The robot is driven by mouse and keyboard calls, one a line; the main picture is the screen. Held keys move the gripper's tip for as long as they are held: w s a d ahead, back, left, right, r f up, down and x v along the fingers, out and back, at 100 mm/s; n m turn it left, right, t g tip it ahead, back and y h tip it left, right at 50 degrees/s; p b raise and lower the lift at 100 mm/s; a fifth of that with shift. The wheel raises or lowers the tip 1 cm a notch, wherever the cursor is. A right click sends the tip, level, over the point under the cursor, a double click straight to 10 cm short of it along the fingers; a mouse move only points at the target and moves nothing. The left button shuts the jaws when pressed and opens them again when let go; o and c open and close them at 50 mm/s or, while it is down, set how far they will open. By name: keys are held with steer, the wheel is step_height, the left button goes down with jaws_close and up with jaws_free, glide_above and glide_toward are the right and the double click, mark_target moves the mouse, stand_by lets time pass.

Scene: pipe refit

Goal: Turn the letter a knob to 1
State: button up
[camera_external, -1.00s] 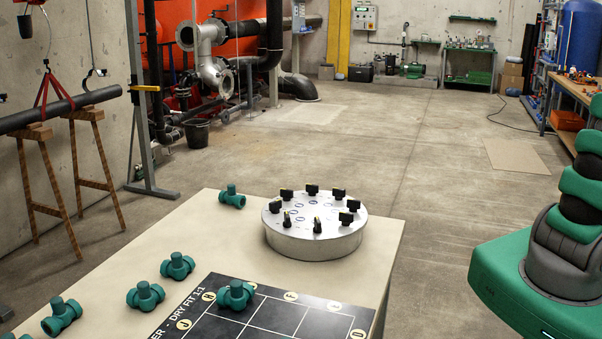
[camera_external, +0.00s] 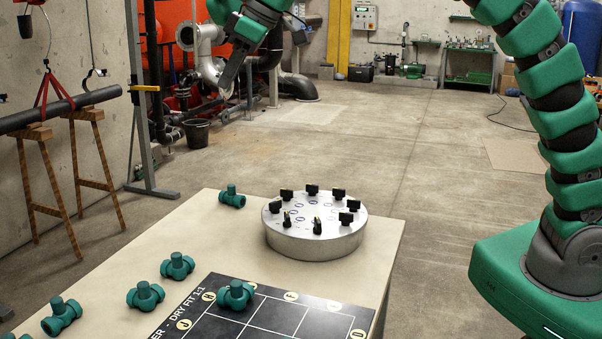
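A round silver panel (camera_external: 315,244) sits on the far right part of the beige table. Several black knobs stand in a ring on its top, among them a back knob (camera_external: 311,190), a right knob (camera_external: 353,205) and a front knob (camera_external: 317,226). Their letters and number marks are too small to read, so I cannot tell which is knob a. My gripper (camera_external: 226,86) is high above the table, up and left of the panel, pointing down and touching nothing. Its dark fingers show edge-on, and their gap cannot be made out.
Several green pipe fittings stand on the table (camera_external: 222,258), one (camera_external: 232,196) near the panel's left. Another fitting (camera_external: 236,294) is on the black grid board (camera_external: 271,318) in front of the panel. The space above the panel is clear.

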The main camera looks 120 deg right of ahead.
steer(key=s+d+f+m+g+y, duration=0.1)
steer(key=s+d+f+g, duration=0.1)
steer(key=s+d+f, duration=0.3)
steer(key=s+d+f+m+g, duration=0.1)
steer(key=s+d+f, duration=0.2)
steer(key=d+f, duration=0.4)
steer(key=m+g+y, duration=0.2)
glide_above(287, 194)
step_height(287, 194, down, 10)
steer(key=f, duration=0.4)
steer(key=f+p, duration=0.1)
steer(key=f, duration=0.8)
steer(key=shift+s+d, duration=0.2)
steer(key=shift+d, duration=0.05)
jaws_close()
